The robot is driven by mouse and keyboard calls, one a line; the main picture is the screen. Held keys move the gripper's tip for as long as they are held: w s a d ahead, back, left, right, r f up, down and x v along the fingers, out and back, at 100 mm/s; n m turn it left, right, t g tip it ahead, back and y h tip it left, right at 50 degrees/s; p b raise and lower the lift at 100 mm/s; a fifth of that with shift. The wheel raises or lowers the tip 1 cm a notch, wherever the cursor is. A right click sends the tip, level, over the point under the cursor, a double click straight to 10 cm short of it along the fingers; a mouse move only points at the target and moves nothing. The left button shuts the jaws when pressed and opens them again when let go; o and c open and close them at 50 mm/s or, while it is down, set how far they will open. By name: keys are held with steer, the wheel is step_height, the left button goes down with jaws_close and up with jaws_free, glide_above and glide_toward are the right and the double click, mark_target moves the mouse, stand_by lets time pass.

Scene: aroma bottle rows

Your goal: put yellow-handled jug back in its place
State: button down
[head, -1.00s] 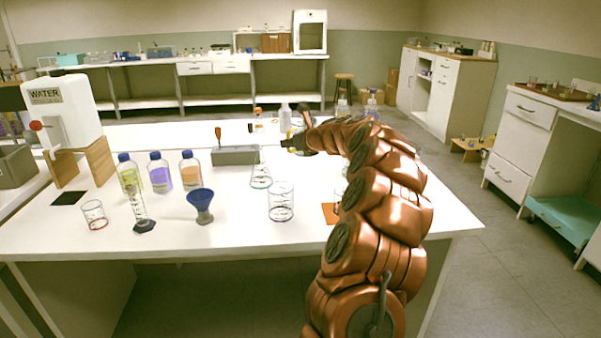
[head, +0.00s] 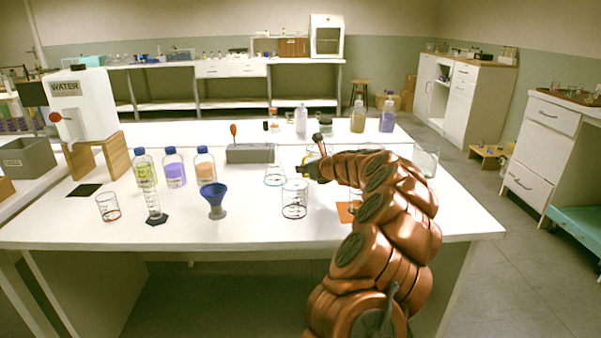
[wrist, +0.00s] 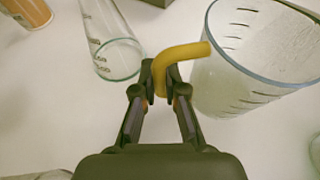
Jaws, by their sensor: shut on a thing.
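In the wrist view, the yellow-handled jug is a clear glass vessel (wrist: 245,75) with dark marks and a bent yellow handle (wrist: 183,53). My gripper (wrist: 160,82) is shut on this handle, with the jug to its right. In the head view, my gripper (head: 313,170) is over the middle-right of the white bench, behind the front beaker. The jug is mostly hidden there, and I cannot tell whether its base touches the bench.
A clear beaker (head: 294,202), a conical flask (head: 275,176) and a grey block (head: 250,153) stand near my gripper. An orange mat (head: 346,213) lies front right, beside my arm. A blue funnel (head: 214,200) and bottles (head: 175,170) stand left. Another beaker (head: 427,163) is right.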

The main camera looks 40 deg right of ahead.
steer(key=shift+f, duration=0.1)
steer(key=c, duration=1.2)
jaws_free()
steer(key=shift+c, duration=0.2)
steer(key=shift+s+r, duration=0.45)
steer(key=shift+s, duration=0.05)
steer(key=p+v, duration=0.2)
steer(key=v, duration=0.8)
steer(key=shift+s, duration=0.4)
steer(key=shift+a+r, duration=0.1)
steer(key=shift+r, duration=0.05)
